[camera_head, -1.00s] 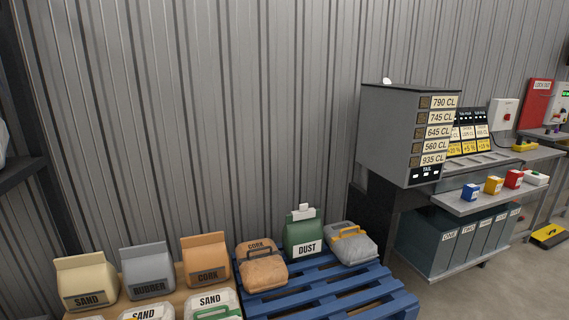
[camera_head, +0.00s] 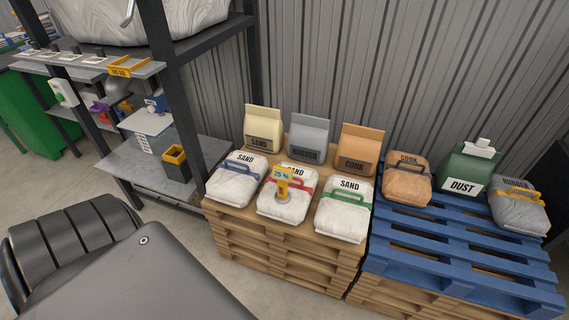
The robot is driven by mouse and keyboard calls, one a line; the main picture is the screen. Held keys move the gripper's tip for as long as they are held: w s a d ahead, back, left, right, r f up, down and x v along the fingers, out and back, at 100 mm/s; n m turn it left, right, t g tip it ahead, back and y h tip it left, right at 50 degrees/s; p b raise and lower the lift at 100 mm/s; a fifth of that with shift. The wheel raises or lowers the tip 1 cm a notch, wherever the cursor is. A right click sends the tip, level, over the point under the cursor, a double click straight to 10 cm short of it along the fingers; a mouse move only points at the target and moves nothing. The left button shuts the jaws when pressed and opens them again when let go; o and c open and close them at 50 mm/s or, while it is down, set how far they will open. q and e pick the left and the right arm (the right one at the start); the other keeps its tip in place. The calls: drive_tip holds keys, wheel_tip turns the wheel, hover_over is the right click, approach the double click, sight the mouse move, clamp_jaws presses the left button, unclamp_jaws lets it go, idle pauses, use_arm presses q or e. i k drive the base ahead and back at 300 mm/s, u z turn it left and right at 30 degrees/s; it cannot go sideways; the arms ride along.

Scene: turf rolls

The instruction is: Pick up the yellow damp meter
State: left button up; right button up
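A yellow damp meter (camera_head: 283,184) with a display reading 25 % stands on the middle white sand bag (camera_head: 284,206), which has a red handle. Its lower end touches or enters the bag; I cannot tell which. Neither of my grippers is in view.
White sand bags with blue (camera_head: 236,180) and green (camera_head: 343,210) handles flank it on a wooden pallet stack (camera_head: 285,247). Behind stand sand, rubber and cork bags. A blue pallet (camera_head: 445,265) at right holds cork, dust and rubber bags. A dark shelf post (camera_head: 180,95) rises at left.

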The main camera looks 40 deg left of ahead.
sight(283, 175)
drive_tip(key=z, duration=0.15)
drive_tip(key=k, duration=0.2)
drive_tip(key=u, duration=1.3)
